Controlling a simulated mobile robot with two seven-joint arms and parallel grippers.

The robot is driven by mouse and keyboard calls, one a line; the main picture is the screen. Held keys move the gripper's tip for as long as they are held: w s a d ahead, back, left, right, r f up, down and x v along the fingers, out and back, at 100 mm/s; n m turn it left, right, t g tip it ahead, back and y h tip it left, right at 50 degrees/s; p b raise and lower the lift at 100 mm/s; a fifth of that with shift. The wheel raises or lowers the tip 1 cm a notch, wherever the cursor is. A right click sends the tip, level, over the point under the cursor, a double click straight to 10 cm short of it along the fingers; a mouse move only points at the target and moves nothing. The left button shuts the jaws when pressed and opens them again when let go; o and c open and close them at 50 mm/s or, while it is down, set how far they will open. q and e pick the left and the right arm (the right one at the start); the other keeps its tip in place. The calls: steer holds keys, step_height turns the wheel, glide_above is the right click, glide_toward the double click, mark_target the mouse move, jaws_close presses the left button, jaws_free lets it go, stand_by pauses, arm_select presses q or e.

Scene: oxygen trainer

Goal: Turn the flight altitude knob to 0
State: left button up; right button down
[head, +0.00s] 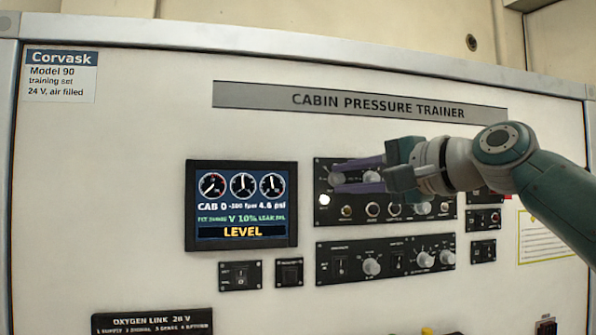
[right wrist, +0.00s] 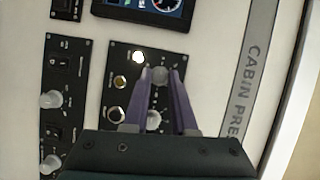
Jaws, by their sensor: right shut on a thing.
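My right gripper (head: 335,176) reaches in from the right to the upper black knob panel (head: 436,213). Its purple fingers are closed at their tips around the panel's leftmost upper grey knob (head: 338,179). In the right wrist view the gripper (right wrist: 159,74) has this grey knob (right wrist: 160,77) between its fingertips. A second pale knob (right wrist: 153,121) lies between the fingers nearer the palm, and shows in the head view (head: 370,177). The knob labels and the pointer's setting are too small to read. My left gripper is not in view.
A screen (head: 241,205) left of the panel shows three dials, "CAB 0" and "LEVEL". A lit white lamp (head: 324,199) sits just below the gripped knob. A lower knob panel (head: 325,267) and small switch panels (head: 240,275) are close by. The bare board around them is clear.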

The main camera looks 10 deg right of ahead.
steer(key=shift+n+h, duration=0.3)
steer(key=shift+n, duration=0.2)
steer(key=c, duration=1)
jaws_free()
steer(key=shift+s+d, duration=0.15)
steer(key=shift+s, duration=0.15)
steer(key=b+v, duration=0.5)
steer(key=v, duration=0.4)
steer(key=shift+r, duration=0.2)
steer(key=shift+s+d, duration=0.1)
